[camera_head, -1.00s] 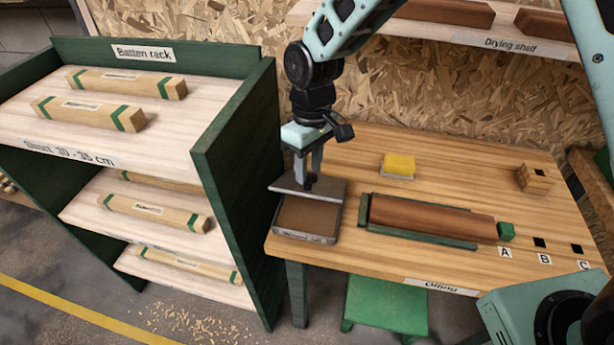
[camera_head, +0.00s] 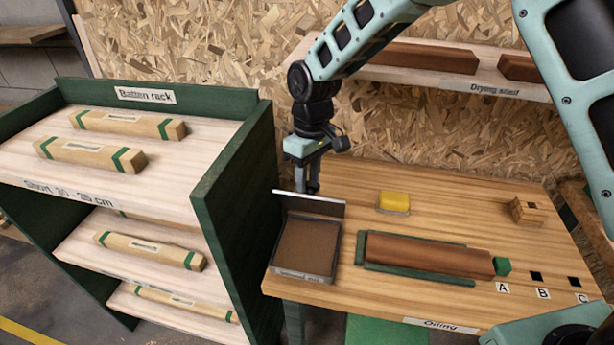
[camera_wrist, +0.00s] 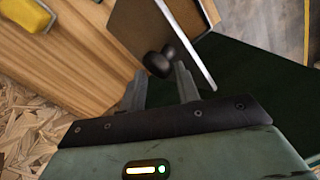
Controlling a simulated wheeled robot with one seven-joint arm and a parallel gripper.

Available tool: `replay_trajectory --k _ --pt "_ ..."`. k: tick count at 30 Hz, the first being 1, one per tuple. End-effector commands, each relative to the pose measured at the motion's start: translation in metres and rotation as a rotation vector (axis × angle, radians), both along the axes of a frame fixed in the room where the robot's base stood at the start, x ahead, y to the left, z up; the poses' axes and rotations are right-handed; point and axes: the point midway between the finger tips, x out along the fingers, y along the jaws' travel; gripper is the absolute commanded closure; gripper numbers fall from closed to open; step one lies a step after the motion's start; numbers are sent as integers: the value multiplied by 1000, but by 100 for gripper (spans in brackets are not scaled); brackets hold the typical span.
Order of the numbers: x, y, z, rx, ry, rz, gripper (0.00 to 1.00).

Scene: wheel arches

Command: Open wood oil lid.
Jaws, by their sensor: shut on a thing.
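The wood oil tin (camera_head: 305,249) sits at the left end of the oiling table, with a brown surface showing inside. Its grey lid (camera_head: 310,204) stands tilted up along the tin's back edge. My gripper (camera_head: 306,186) is behind the raised lid, its fingertips partly hidden by it. The brown inside of the tin (camera_wrist: 150,22) shows past the lid.
A brown batten (camera_head: 428,254) lies in a green holder right of the tin. A yellow sponge (camera_head: 393,202) and a small wooden block (camera_head: 527,210) stand behind it. The green-sided batten rack (camera_head: 232,200) is close on the left. The drying shelf (camera_head: 450,80) hangs above.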

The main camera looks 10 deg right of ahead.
Motion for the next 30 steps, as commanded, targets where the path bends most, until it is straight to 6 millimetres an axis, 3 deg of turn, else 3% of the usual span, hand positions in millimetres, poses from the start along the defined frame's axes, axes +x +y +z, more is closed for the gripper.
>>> replay_trajectory --k 1,4,5,7,23,30 --pt "-2 -18 -16 -32 23 -11 100" --pt "-2 -18 -16 -31 24 -11 100" --pt "-2 -18 -16 -31 24 -11 62" --pt "-2 -18 -16 -32 24 -11 46" --pt "-3 -17 -14 -33 26 -8 46" --pt "1 -17 15 -29 18 -8 46"
